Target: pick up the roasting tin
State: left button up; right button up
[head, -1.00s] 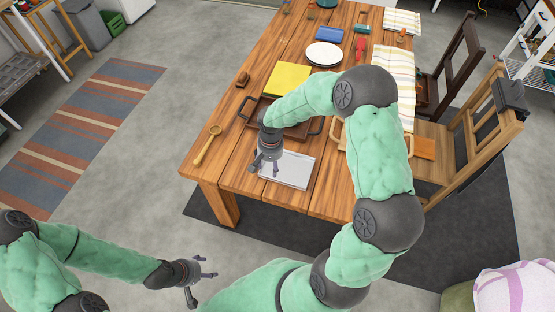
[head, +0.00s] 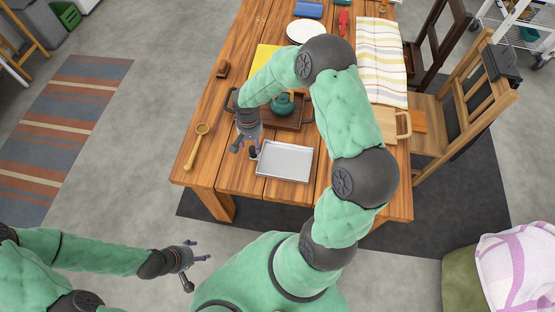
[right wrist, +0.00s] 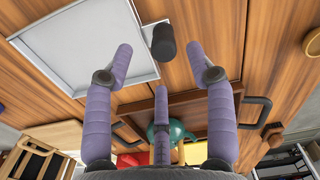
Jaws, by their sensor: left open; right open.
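The roasting tin, a shallow silver-grey rectangular tin (head: 285,162), lies flat and empty on the near end of the wooden table. In the right wrist view the tin (right wrist: 85,45) is at the upper left, its rim beside my fingers. My right gripper (head: 244,147) is open and empty, above the table just left of the tin in the head view. Its purple fingers (right wrist: 159,62) are spread in the wrist view; whether one touches the rim I cannot tell. My left gripper (head: 200,266) is open and empty, off the table over the floor.
A brown handled tray (head: 288,124) with a green teapot (head: 284,104) sits just behind the tin. A wooden spoon (head: 196,146) lies left, a wooden board (head: 386,123) right.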

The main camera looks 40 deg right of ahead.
aim_at(252, 149)
notch_tip(252, 149, down, 5)
jog(key=shift+w+a+f+b, duration=0.1)
jog(key=shift+a+b, duration=0.05)
jog(key=shift+b, duration=0.45)
grip_shut()
